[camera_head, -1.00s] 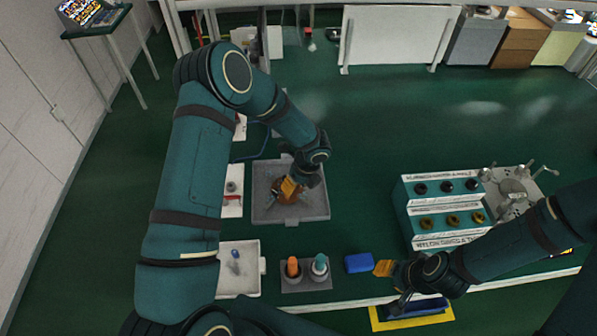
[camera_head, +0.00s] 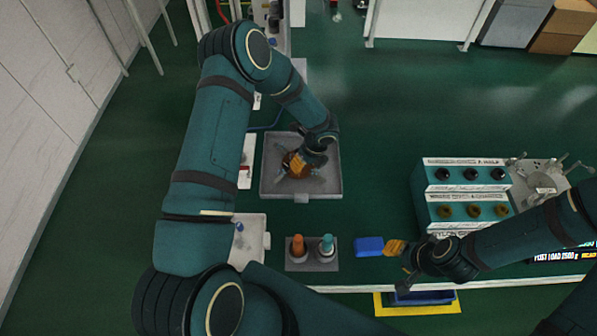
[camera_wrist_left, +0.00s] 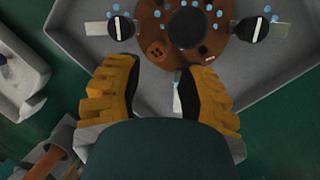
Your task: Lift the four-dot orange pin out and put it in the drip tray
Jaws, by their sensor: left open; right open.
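In the left wrist view, a brown-orange disc (camera_wrist_left: 180,20) carries pale blue dots and a dark round centre. A small orange pin top with four dark dots (camera_wrist_left: 157,48) shows near its front edge. My left gripper (camera_wrist_left: 158,78) is open and empty, its orange-padded fingers on either side of and short of that pin top. In the head view, my left gripper (camera_head: 309,160) hangs over the disc and partly hides it. A pale tray (camera_head: 265,221), possibly the drip tray, stands left and holds a small blue-topped item. My right gripper (camera_head: 397,264) is open beside a blue block.
The disc sits inside a grey square tray (camera_head: 330,187). Orange (camera_head: 298,246) and teal (camera_head: 327,246) topped items stand in a grey holder (camera_head: 312,266). The blue block (camera_head: 369,246) lies right of it. A labelled rack (camera_head: 466,192) stands further right.

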